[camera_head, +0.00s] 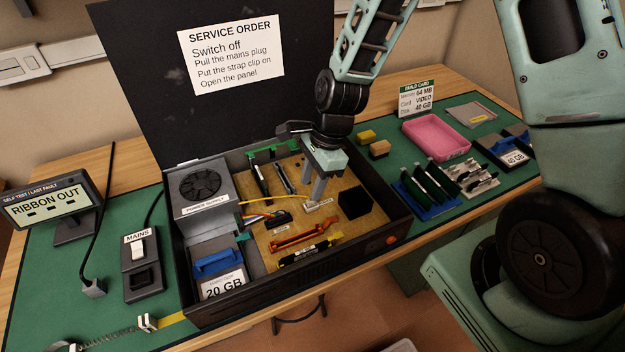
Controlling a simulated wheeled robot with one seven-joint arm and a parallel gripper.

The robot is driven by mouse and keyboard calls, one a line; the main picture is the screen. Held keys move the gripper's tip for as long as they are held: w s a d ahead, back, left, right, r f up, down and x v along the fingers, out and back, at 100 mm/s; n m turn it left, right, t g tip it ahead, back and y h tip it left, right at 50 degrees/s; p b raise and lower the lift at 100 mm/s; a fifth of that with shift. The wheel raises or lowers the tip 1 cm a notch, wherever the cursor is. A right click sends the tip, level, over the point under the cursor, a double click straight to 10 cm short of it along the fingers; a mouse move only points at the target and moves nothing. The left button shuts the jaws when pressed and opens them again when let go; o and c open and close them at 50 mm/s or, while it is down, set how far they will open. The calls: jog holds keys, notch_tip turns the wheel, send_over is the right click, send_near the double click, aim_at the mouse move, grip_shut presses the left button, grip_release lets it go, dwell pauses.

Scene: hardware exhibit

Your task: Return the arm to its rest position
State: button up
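My gripper (313,190) points down inside the open black computer case (290,285), over the tan circuit board (275,235). Its two grey fingers show apart, with nothing clearly seen between them. The fingertips are close to a small white label and the end of a yellow cable (272,201); whether they touch is hard to tell. My arm reaches in from the upper right, above the case's back edge.
The case's raised lid (225,120) stands behind, with a service order sheet. A power supply (200,190) and 20 GB drive (218,275) sit inside. Right of the case are a pink tray (437,137) and a blue card rack (425,200). A monitor (55,210) reads RIBBON OUT.

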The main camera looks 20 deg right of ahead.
jog(key=shift+r+p, duration=0.95)
jog(key=shift+r, duration=0.25)
jog(key=shift+r, duration=0.1)
grip_shut()
jog(key=f+n+h+p, duration=0.1)
jog(key=f+n+p, duration=0.1)
jog(key=n, duration=0.1)
jog(key=f+n+h+p, duration=0.2)
jog(key=n, duration=0.1)
jog(key=shift+a+f, duration=0.2)
jog(key=shift+f+b, duration=0.6)
jog(key=shift+f, duration=0.25)
dwell(2.6)
